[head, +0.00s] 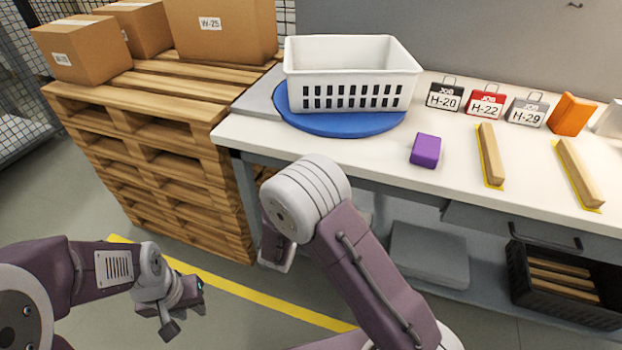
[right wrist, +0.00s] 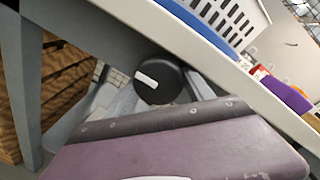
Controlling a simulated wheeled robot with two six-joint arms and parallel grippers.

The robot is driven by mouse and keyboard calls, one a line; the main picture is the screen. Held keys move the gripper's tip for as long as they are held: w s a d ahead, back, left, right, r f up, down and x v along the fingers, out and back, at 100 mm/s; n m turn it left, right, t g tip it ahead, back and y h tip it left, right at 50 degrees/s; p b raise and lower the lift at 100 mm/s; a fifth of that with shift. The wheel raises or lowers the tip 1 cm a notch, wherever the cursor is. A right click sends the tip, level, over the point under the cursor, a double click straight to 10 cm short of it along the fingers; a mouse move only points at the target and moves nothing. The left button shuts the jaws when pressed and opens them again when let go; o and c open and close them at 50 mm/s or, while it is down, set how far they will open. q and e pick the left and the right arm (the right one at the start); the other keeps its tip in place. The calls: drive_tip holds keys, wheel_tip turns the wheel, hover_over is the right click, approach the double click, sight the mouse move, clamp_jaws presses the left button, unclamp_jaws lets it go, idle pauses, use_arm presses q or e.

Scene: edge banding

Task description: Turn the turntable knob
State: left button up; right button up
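The turntable (head: 340,124) is a blue disc at the left end of the white table, with a white slotted basket (head: 352,62) on it. Both show at the top of the right wrist view. There, a black round part with a white bar (right wrist: 158,80) sits below the table edge; it looks like a knob, but I cannot be sure. My right arm reaches to the table's front left corner; its gripper is mostly hidden behind the arm, and its fingers cannot be made out. My left gripper (head: 184,312) is open and empty over the floor, well away from the table.
Stacked pallets (head: 160,150) with cartons stand left of the table (head: 390,155). On the table are a purple block (head: 425,150), job tags, two wooden strips and an orange piece (head: 571,113). A black crate (head: 565,290) sits below right. The floor at front left is clear.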

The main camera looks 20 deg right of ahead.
drive_tip(key=o, duration=0.4)
drive_tip(key=shift+a+f, duration=0.1)
drive_tip(key=shift+f, duration=0.05)
